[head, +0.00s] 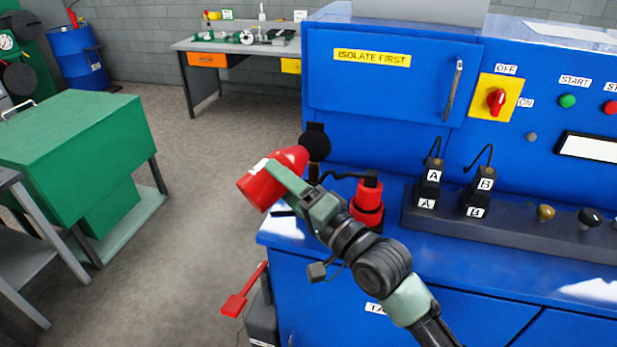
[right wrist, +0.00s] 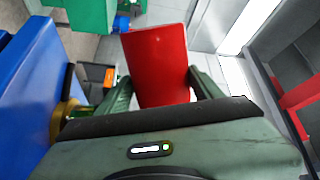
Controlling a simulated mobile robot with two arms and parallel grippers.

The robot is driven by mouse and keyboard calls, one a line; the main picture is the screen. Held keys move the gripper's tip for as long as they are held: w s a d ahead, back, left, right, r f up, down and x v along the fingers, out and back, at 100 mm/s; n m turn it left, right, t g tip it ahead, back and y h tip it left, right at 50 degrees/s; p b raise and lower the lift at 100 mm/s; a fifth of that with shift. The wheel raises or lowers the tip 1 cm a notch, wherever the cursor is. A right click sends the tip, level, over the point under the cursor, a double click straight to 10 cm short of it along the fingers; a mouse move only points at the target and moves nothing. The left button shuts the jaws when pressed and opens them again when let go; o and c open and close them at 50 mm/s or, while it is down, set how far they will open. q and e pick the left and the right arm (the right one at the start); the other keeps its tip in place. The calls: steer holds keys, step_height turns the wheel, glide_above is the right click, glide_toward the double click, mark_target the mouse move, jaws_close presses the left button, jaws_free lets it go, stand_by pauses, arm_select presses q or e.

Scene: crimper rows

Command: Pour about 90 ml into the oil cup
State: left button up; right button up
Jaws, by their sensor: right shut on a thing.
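My right gripper (head: 284,180) is shut on a red container (head: 262,188) with a white label. It holds the container in the air, off the left front corner of the blue machine. The container is tilted well over, its far end up and right, towards the machine. In the right wrist view the container (right wrist: 158,62) stands between both fingers. A brass-coloured round fitting (right wrist: 66,122) beside the blue wall at left may be the oil cup; I cannot tell for sure. A black round part (head: 316,145) lies just beyond the container's end. No flowing liquid can be made out. My left gripper is out of view.
A red cylinder with a black top (head: 367,203) stands on the blue ledge behind my right arm. Black plugs marked A (head: 429,186) and B (head: 481,186) stand further right. A red lever (head: 240,298) sticks out below.

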mark_target(291, 165)
steer(key=shift+r, duration=0.1)
steer(key=shift+w+d+r+n, duration=0.1)
steer(key=shift+r+n, duration=0.15)
steer(key=shift+n, duration=0.65)
steer(key=shift+w+d+r+n+g+p, duration=0.1)
steer(key=shift+r+n+g+p, duration=0.05)
steer(key=shift+r+n+p, duration=0.45)
steer(key=shift+w+d+r+n+g+p, duration=0.1)
steer(key=shift+r+n+g+p, duration=0.05)
steer(key=shift+r+n+p, duration=0.4)
steer(key=shift+w+d+n, duration=0.25)
steer(key=shift+d+n, duration=0.05)
steer(key=shift+n, duration=0.45)
steer(key=shift+d+r+n+g+p, duration=0.15)
steer(key=shift+n+g+p, duration=0.1)
steer(key=shift+n, duration=0.3)
steer(key=shift+a+r+n+g+p, duration=0.15)
steer(key=shift+n+p, duration=0.1)
steer(key=shift+n, duration=0.3)
steer(key=f+n, duration=0.2)
steer(key=n, duration=0.1)
steer(key=a+f+n, duration=0.1)
steer(key=n, duration=0.1)
steer(key=shift+s+f+g, duration=0.3)
steer(key=shift+s, duration=0.1)
steer(key=shift+n, duration=0.5)
steer(key=shift+s+a+f+n+p, duration=0.1)
steer(key=shift+f+n+p, duration=0.25)
steer(key=shift+n, duration=0.45)
